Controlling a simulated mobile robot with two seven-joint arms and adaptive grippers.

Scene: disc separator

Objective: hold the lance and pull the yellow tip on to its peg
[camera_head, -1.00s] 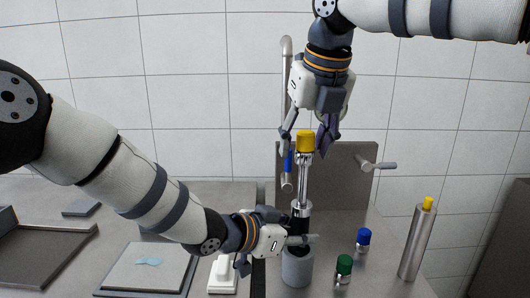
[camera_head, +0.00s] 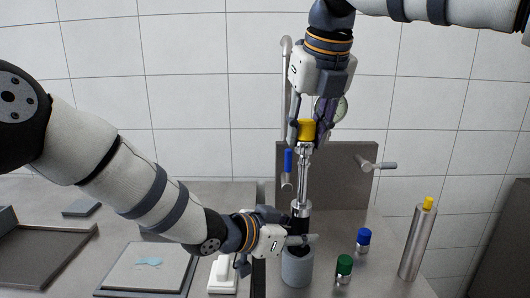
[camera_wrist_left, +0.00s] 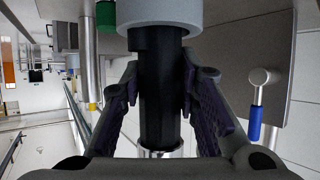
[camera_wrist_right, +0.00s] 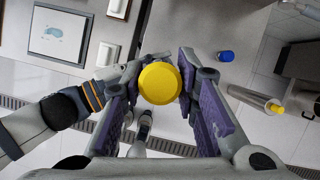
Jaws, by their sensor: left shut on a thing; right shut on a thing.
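The lance (camera_head: 303,180) stands nearly upright, with a silver shaft and a black handle (camera_wrist_left: 160,105). Its lower end is at a grey cylinder (camera_head: 297,268). The yellow tip (camera_head: 306,130) is at the top of the shaft, with silver metal directly below it; I cannot tell whether it is still attached. My right gripper (camera_head: 307,138) comes from above and is shut on the yellow tip, which also shows between its fingers in the right wrist view (camera_wrist_right: 159,84). My left gripper (camera_wrist_left: 160,75) is shut on the black handle just above the grey cylinder.
A steel cylinder with a yellow top (camera_head: 416,243) stands at the right. A blue-capped piece (camera_head: 363,238) and a green-capped piece (camera_head: 344,267) stand right of the lance. A grey panel with handles (camera_head: 345,190) is behind. Trays lie at the left.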

